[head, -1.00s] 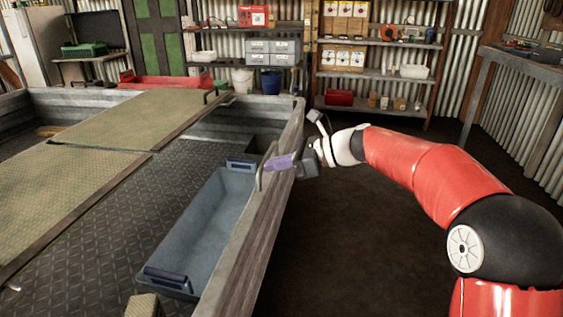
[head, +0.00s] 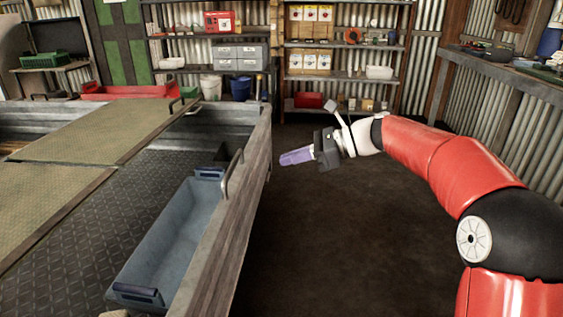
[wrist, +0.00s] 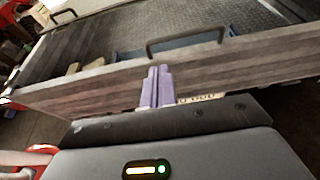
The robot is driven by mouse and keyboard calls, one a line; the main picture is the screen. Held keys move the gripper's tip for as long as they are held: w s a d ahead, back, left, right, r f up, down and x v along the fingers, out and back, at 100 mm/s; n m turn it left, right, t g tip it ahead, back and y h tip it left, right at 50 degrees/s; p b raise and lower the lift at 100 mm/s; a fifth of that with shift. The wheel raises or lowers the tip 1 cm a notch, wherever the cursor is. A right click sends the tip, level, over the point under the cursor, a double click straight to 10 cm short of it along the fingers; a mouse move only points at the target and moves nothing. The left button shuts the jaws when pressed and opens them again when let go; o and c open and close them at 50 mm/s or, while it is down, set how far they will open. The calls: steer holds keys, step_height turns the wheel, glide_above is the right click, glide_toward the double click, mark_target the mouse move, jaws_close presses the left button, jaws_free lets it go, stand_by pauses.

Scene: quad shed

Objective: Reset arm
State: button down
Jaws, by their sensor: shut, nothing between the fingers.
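My gripper (head: 296,157) is shut and empty, with purple fingers pressed together. In the head view it hangs over the dark floor, just right of the trailer's wooden side wall (head: 236,205). My red arm reaches in from the right. In the wrist view my gripper (wrist: 157,86) points at the outer face of the side wall (wrist: 90,90), and a metal handle (wrist: 185,41) stands on the wall's top edge beyond the fingers. I cannot tell from the wrist view whether the fingers touch the wall; in the head view they look apart.
A blue-grey tray (head: 165,248) lies inside the trailer along the side wall. Shelves (head: 350,77) with boxes stand at the back, and a workbench (head: 515,75) is at the right. The floor (head: 340,235) between the trailer and my arm is clear.

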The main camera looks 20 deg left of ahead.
steer(key=shift+d+r, duration=0.1)
steer(key=shift+d, duration=0.15)
steer(key=s+d+f+n+t+h, duration=0.3)
steer(key=s+d, duration=0.5)
steer(key=d, duration=0.3)
steer(key=s+d+f+n+t+h, duration=0.3)
steer(key=s+d+n+h, duration=0.3)
steer(key=s+d, duration=0.3)
steer(key=s+d+f+n+t+h, duration=0.2)
steer(key=s+d+f+n+h, duration=0.2)
steer(key=s+d, duration=0.5)
steer(key=d+f+n, duration=0.1)
steer(key=d+n, duration=0.1)
steer(key=d, duration=0.3)
steer(key=shift+s+t, duration=0.25)
steer(key=shift+t, duration=0.15)
steer(key=shift+a, duration=0.15)
